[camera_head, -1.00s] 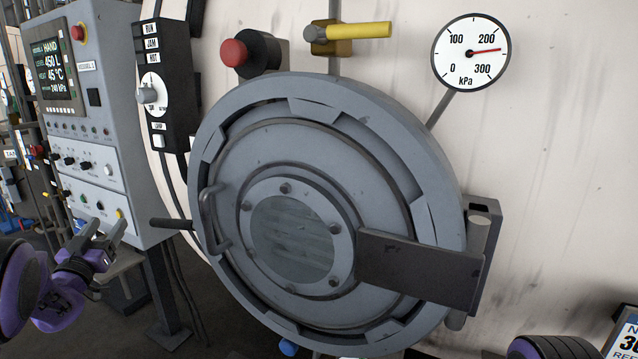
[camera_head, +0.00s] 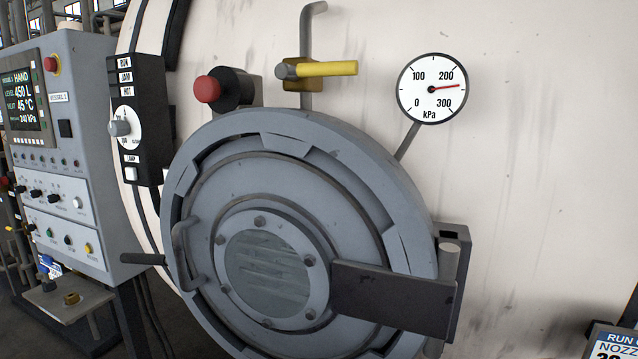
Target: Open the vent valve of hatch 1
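The round grey hatch (camera_head: 205,200) fills the middle of the view, with a small window, a curved handle at its left and a dark bracket at its right; it looks shut. Above it, the vent valve has a yellow lever (camera_head: 328,69) on a brass body (camera_head: 300,85) under a bent grey pipe. The lever lies about level, pointing right, across the upright pipe. Right of it, the pressure gauge (camera_head: 431,89) has its red needle a little past 200 kPa. Neither of my grippers shows in the view now.
A red knob (camera_head: 208,89) on a dark fitting sits left of the lever. A black switch box (camera_head: 140,120) and the grey control panel (camera_head: 60,160), whose screen reads 240 kPa, stand at the left. A sign (camera_head: 612,345) is at lower right. The pale wall around the lever is clear.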

